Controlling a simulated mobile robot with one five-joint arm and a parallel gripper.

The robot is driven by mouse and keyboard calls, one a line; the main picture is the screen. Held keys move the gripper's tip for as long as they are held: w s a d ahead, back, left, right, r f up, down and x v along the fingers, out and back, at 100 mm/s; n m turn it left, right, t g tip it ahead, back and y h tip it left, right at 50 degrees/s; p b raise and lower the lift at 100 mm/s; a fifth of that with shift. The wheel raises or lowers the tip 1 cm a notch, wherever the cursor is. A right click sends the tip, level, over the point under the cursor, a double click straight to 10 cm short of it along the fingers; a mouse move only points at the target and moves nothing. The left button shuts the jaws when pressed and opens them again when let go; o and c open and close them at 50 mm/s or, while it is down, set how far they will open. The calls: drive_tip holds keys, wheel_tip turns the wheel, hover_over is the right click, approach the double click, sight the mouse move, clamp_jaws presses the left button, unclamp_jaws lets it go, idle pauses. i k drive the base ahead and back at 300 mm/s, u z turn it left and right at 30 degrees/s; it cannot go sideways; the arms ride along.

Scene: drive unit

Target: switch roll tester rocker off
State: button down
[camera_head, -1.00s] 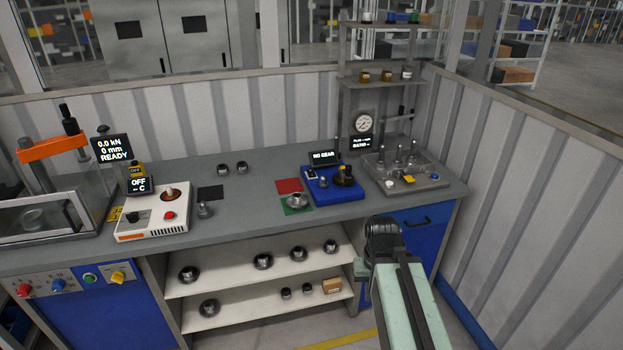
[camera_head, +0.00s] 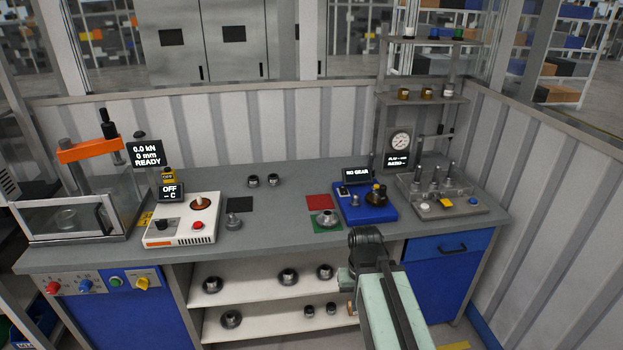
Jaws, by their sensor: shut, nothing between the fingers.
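The roll tester is a blue unit (camera_head: 366,208) on the right half of the bench. Its black display (camera_head: 357,175) reads NO GEAR. A small rocker switch (camera_head: 343,191) sits at the left of its top; its position is too small to tell. A grey knob and a dark spindle with a brass-coloured part stand beside it on the same top. My arm (camera_head: 385,300) rises from the bottom edge, its dark joint (camera_head: 366,243) showing just in front of the bench edge below the tester. My gripper's fingers do not show.
A grey fixture (camera_head: 440,205) stands right of the tester. A metal gear part (camera_head: 326,218) sits on the green mat (camera_head: 325,228), beside a red mat (camera_head: 318,202). A white heater unit (camera_head: 182,222) and a press (camera_head: 85,205) stand left. Bare bench (camera_head: 280,225) lies between.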

sight(343, 189)
drive_tip(key=u, duration=0.55)
drive_tip(key=i, duration=1.9)
drive_tip(key=z, duration=0.8)
drive_tip(key=k, duration=0.85)
drive_tip(key=z, duration=0.05)
drive_tip(key=i, duration=0.95)
drive_tip(key=u, duration=0.1)
